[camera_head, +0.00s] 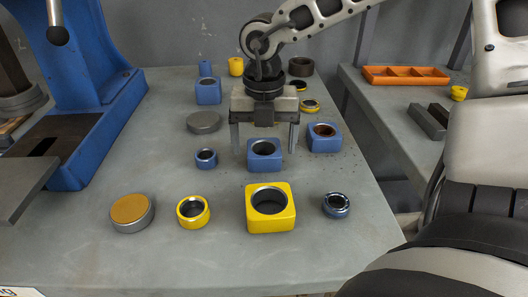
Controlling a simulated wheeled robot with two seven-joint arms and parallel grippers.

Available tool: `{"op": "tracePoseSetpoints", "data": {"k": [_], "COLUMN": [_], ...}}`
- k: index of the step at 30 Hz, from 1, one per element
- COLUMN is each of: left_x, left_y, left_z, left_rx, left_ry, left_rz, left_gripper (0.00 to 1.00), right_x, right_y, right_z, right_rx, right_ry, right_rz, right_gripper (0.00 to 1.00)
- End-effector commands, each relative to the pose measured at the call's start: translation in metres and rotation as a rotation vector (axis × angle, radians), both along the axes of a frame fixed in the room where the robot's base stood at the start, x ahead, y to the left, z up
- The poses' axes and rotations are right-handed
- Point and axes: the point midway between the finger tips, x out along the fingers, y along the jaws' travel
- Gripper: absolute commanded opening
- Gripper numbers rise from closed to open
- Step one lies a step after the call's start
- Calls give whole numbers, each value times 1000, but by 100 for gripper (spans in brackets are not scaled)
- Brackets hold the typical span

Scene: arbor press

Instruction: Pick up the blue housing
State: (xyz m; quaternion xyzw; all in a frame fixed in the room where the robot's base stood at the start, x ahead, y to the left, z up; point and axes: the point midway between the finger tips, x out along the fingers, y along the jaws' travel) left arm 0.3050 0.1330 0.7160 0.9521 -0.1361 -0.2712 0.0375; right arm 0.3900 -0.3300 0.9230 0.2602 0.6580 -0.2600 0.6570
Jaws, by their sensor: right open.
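A blue housing (264,163), a block with a round dark bore, stands on the grey table. My right gripper (264,151) is over it, pointing down and open. One finger shows on the left and one on the right of the housing, with a visible gap on each side. I cannot tell whether the fingertips are level with the housing or a little behind it. Two more blue housings stand near: one (208,97) farther back on the left, and one (325,145) to the right with a brown-lined bore. My left gripper is not in view.
A yellow housing (270,220) stands in front, with a yellow ring (193,212), a bearing (336,205) and a round capped part (132,213) nearby. A small blue ring (206,158) is left of my gripper. A blue press (85,80) stands left; an orange tray (405,76) lies right.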

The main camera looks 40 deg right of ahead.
Motion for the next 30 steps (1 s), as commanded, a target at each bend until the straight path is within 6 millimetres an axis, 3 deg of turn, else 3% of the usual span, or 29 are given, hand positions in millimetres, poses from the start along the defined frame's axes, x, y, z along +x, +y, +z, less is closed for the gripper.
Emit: {"op": "tracePoseSetpoints", "data": {"k": [4, 12, 18, 30], "left_x": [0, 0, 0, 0], "left_y": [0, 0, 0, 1], "left_z": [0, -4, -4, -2], "left_rx": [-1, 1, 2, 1], "left_ry": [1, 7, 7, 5], "left_rz": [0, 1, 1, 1], "left_gripper": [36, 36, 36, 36], "right_x": [-1, 0, 0, 1], "right_y": [0, 0, 0, 0], "right_z": [-17, -20, -20, -14], "right_rx": [0, 0, 0, -1], "right_ry": [3, -1, -1, -3], "right_rz": [0, 1, 0, 0], "right_gripper": [85, 85, 32, 32]}}
